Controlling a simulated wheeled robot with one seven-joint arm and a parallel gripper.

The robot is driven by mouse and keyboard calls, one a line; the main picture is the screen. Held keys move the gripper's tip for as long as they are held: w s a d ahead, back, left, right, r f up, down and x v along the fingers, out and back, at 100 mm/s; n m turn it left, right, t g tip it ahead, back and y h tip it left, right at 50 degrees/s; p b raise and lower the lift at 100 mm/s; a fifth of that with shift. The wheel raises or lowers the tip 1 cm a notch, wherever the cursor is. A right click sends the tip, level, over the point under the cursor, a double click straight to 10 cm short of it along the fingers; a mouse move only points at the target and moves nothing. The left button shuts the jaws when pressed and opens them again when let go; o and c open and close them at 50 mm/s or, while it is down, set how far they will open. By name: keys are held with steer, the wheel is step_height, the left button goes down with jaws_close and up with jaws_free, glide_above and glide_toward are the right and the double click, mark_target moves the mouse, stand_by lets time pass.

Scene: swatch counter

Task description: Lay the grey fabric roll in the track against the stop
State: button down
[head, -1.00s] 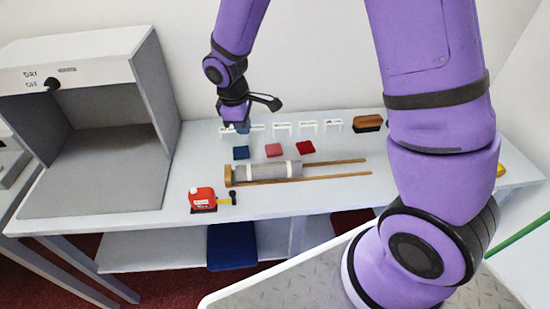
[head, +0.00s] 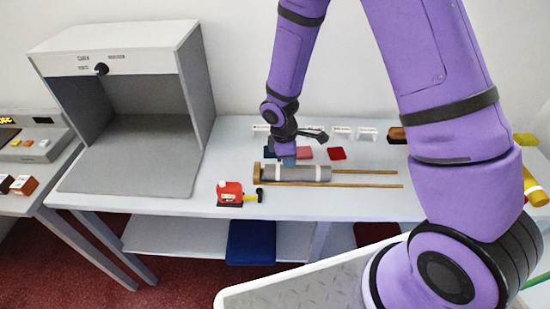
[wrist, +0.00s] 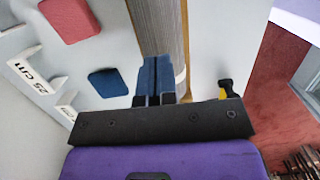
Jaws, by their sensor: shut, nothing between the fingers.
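The grey fabric roll (head: 300,173), with white bands, lies lengthwise between the two wooden rails of the track (head: 365,186). Its left end is at the wooden stop (head: 257,173); I cannot tell whether they touch or a thin gap is left. My gripper (head: 287,160) is shut and empty, just behind and over the left part of the roll. In the wrist view the blue fingers (wrist: 154,82) are together, pointing at the roll (wrist: 155,28), with nothing between them. The fingers hide part of the roll there.
Pink (head: 304,153) and red (head: 336,153) swatches lie behind the track, with white card holders (head: 367,134) further back. A grey viewing booth (head: 130,160) stands left.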

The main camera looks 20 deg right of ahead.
mark_target(306, 168)
steer(key=d, duration=0.2)
steer(key=s+d, duration=0.1)
steer(key=d, duration=0.1)
steer(key=shift+s+d, duration=0.15)
steer(key=shift+s, duration=0.05)
steer(key=shift+s+d+f, duration=0.1)
steer(key=shift+f, duration=0.5)
steer(key=shift+s+f, duration=0.15)
steer(key=shift+f, duration=0.05)
